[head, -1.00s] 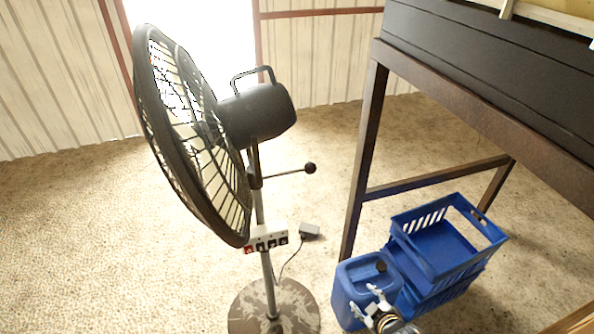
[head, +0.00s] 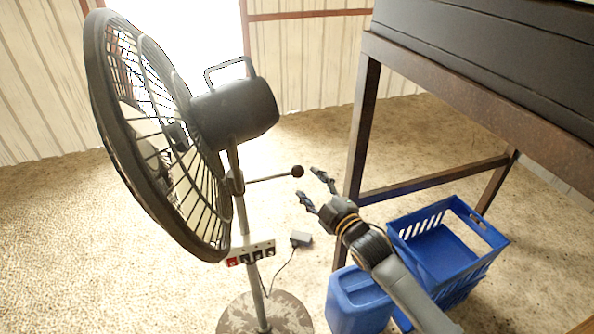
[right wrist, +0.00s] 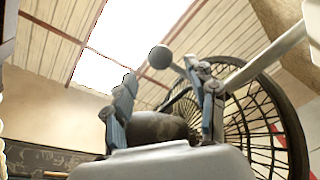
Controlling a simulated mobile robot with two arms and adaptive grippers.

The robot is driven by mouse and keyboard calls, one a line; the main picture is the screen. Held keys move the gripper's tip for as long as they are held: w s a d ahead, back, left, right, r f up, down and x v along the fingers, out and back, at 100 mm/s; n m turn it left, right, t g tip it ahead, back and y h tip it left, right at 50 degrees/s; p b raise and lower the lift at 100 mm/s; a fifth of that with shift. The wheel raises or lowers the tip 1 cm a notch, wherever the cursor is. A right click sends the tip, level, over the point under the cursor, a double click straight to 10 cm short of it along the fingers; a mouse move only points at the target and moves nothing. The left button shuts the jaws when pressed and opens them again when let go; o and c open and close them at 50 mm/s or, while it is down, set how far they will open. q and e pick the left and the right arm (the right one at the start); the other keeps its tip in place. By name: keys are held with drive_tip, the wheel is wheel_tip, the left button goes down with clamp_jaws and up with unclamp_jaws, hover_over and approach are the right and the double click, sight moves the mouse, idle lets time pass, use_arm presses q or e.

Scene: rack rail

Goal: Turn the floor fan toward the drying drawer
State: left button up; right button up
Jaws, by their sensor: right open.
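The floor fan (head: 160,140) stands at the left of the head view, its caged head facing left and its dark motor housing (head: 236,110) behind the cage. A thin rod with a dark ball knob (head: 297,171) sticks out to the right from its pole. My right gripper (head: 312,184) is open, its fingertips just right of the knob and seemingly apart from it. In the right wrist view the knob (right wrist: 160,57) shows beyond and between the open fingers (right wrist: 165,90), with the fan cage (right wrist: 250,125) at the right. My left gripper and a drying drawer I can identify are not in view.
A dark metal-framed bench (head: 365,150) stands at the right. Blue crates (head: 470,268) and a blue jerrycan (head: 355,300) sit below it, near my right arm. The fan's round base (head: 240,315), a button strip (head: 250,254) and a cable box (head: 300,239) are low at the fan.

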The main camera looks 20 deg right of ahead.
sight(301, 176)
drive_tip(key=x, duration=0.7)
clamp_jaws()
